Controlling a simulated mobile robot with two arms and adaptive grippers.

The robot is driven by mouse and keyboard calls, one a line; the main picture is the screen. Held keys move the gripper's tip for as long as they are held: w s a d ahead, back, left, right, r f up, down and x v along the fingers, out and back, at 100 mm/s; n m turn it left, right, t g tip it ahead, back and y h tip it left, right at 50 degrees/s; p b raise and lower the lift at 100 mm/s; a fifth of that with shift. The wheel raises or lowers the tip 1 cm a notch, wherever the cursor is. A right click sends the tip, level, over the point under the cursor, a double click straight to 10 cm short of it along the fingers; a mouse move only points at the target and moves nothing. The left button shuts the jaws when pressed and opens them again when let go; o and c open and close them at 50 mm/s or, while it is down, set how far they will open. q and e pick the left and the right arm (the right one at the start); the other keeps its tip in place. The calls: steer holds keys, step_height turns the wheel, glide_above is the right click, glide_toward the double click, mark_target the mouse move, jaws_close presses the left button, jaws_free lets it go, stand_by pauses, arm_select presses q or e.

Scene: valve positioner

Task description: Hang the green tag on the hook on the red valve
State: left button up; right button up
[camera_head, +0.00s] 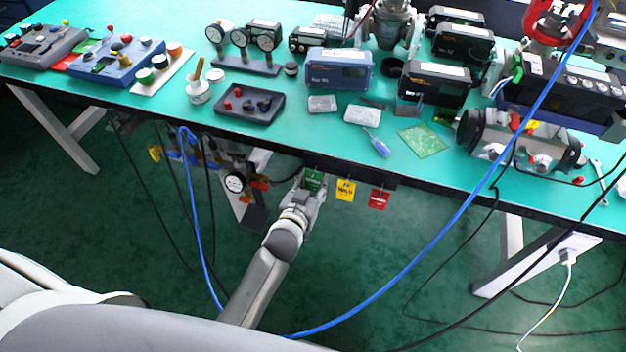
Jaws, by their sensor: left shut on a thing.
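The green tag (313,180) hangs at the front edge of the table, left of a yellow tag and a red tag. My left gripper (314,191) reaches up from below and is shut on the green tag, its fingers hiding part of the tag's lower portion. Whether the tag still touches its holder is too small to tell. A red valve body (552,20) stands at the top right, cut off by the picture edge. I cannot make out its hook. My right gripper is not in view.
The yellow tag (345,189) and red tag (379,198) hang beside the green one. The green-topped table (300,133) carries gauges, a blue meter (339,70) and a grey manifold (522,140). A blue cable (440,235) crosses the right side. Dark cables hang below.

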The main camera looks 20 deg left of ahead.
arm_select(q)
steer(key=shift+f+p+v, duration=0.2)
steer(key=shift+p+v, duration=0.2)
steer(key=shift+v, duration=0.8)
steer(key=shift+f+p+v, duration=0.15)
steer(key=shift+p+v, duration=0.2)
steer(key=shift+v, duration=0.9)
steer(key=shift+s, duration=0.15)
